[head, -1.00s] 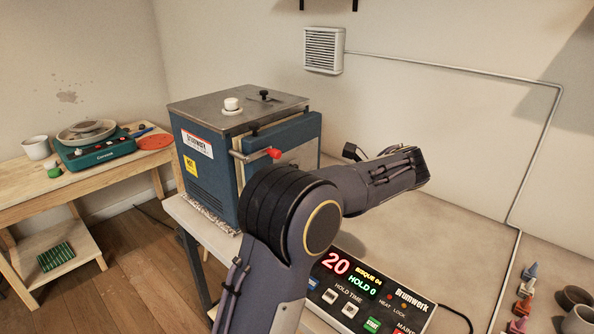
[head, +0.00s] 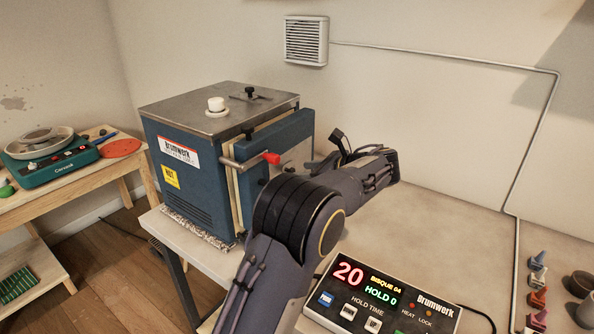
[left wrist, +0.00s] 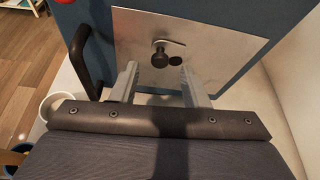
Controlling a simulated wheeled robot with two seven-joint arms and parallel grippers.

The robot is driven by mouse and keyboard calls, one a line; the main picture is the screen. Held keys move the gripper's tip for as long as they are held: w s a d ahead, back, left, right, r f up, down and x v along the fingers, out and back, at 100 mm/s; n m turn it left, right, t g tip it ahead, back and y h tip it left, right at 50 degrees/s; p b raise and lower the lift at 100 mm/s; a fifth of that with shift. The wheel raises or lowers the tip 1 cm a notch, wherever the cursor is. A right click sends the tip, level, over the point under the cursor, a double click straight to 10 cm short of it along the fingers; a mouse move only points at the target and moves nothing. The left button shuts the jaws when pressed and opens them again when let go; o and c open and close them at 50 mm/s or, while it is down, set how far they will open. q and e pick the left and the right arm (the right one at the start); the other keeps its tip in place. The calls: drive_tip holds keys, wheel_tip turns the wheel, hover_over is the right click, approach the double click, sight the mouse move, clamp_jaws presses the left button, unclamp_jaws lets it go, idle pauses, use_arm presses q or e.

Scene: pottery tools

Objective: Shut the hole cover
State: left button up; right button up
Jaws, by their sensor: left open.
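The blue kiln (head: 195,150) stands on a pale table, with a steel plate on its front door. In the left wrist view this plate (left wrist: 222,45) carries a small dark pivot knob (left wrist: 159,57) with a thin lever reaching right. A dark round spot (left wrist: 176,61), apparently the hole, shows just right of the knob, so it looks uncovered. My left gripper (left wrist: 159,72) is open and empty, its two fingers pointing at the plate just below and either side of the knob. In the head view my left gripper (head: 303,166) is partly hidden by my arm.
A black door handle (left wrist: 91,55) is left of my fingers. A red-tipped latch bar (head: 250,161) juts from the kiln's front. The controller box (head: 380,302) sits nearer on the table. Several pottery cones (head: 537,285) and cups stand at the right.

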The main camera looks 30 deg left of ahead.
sight(293, 171)
use_arm(q)
drive_tip(key=shift+x, duration=1.55)
clamp_jaws()
